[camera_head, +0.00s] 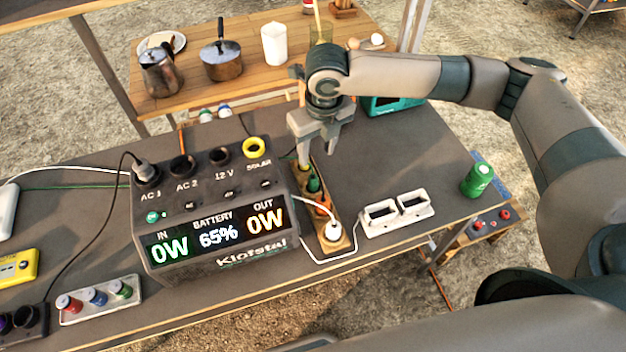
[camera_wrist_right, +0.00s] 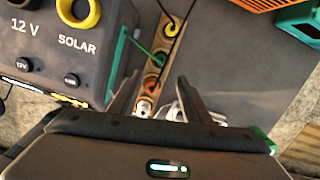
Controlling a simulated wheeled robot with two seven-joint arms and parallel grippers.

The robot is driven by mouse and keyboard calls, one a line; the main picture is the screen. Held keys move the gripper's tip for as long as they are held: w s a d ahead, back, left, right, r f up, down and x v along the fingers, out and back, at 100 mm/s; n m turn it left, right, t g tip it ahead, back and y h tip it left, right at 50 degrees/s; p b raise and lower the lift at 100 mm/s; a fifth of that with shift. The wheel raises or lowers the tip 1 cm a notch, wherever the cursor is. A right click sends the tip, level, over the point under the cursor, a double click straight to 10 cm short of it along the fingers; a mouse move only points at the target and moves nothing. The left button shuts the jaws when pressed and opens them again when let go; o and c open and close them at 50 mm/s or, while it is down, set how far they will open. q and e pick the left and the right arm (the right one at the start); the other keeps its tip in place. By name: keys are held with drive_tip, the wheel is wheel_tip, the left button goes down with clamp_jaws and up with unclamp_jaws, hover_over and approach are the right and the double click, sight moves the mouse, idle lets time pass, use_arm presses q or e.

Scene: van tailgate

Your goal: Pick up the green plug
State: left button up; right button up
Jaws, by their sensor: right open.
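The green plug (camera_head: 314,184) stands in a narrow wooden strip (camera_head: 345,242) beside the black power station (camera_head: 215,220), between a yellow plug (camera_head: 304,165) and an orange plug (camera_head: 322,205). In the right wrist view the green plug (camera_wrist_right: 161,60) shows in the strip, with a green cable running from it. My right gripper (camera_head: 319,152) is open and empty, pointing down above the far end of the strip. Its fingers (camera_wrist_right: 157,95) stand apart in the wrist view. My left gripper is out of view.
A white plug (camera_head: 333,230) fills the strip's near end. A white double-slot holder (camera_head: 397,213) and a green can (camera_head: 477,180) stand to the right. The power station stands close on the strip's left. A teal box (camera_head: 392,104) lies behind my gripper. The grey table is clear right of the strip's far end.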

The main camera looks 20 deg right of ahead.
sight(314, 175)
drive_tip(key=f, duration=0.3)
drive_tip(key=f+p, duration=0.1)
drive_tip(key=f, duration=0.2)
drive_tip(key=w+f+p, duration=0.1)
drive_tip(key=f, duration=0.2)
drive_tip(key=shift+a, duration=0.15)
drive_tip(key=shift+w+f+p, duration=0.15)
drive_tip(key=shift+f+p, duration=0.3)
drive_tip(key=shift+p, duration=0.15)
drive_tip(key=f, duration=0.1)
drive_tip(key=f+p, duration=0.1)
drive_tip(key=f, duration=0.1)
drive_tip(key=shift+w, duration=0.3)
drive_tip(key=shift+f, duration=0.55)
clamp_jaws()
